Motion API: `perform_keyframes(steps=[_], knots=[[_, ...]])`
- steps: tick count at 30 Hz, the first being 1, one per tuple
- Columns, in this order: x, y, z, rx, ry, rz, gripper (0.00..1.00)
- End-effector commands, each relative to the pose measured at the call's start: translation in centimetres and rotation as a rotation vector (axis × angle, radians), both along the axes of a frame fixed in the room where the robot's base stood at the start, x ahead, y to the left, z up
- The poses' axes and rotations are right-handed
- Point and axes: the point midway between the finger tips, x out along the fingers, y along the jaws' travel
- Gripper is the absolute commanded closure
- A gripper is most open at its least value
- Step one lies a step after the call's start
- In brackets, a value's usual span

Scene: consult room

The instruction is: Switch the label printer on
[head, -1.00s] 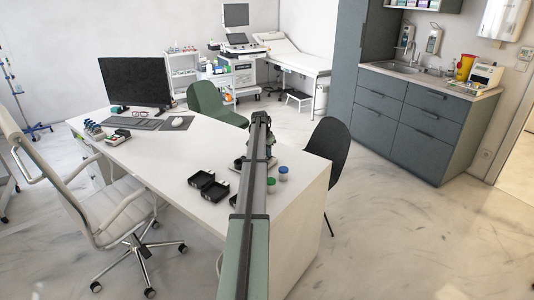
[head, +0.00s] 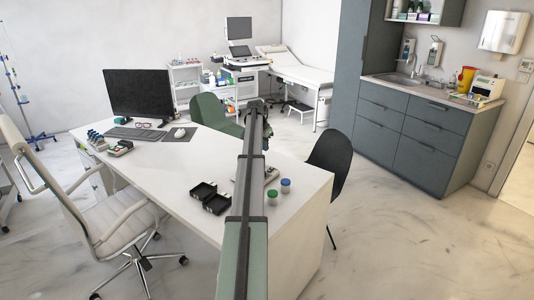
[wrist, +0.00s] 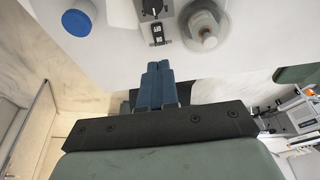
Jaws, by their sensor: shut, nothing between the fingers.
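My gripper (wrist: 158,72) is shut and empty, its two blue fingers together above the white desk in the wrist view. Beyond the fingertips in that view are a small dark switch-like part (wrist: 158,35) and a round grey-and-white part (wrist: 203,28), both on or over the white surface. A white boxy device (head: 487,88) stands on the counter at the right. I cannot tell which of these is the label printer.
A blue-lidded jar (head: 286,186) and a green-lidded jar (head: 271,198) stand near the desk's right end; the blue lid also shows in the wrist view (wrist: 76,23). Black open trays (head: 211,198) lie left of my arm. A dark chair (head: 327,155) stands behind the desk.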

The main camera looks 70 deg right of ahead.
Motion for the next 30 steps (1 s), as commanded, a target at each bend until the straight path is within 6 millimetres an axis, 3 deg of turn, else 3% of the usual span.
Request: perform_keyframes(steps=[7,26,30], knots=[[0.2,0.6,1.4,0.001,0.001,0.000,1.00],[0.3,0.7,1.5,0.000,0.000,0.001,1.00],[2.4,1.5,0.5,-0.016,0.003,0.043,1.00]])
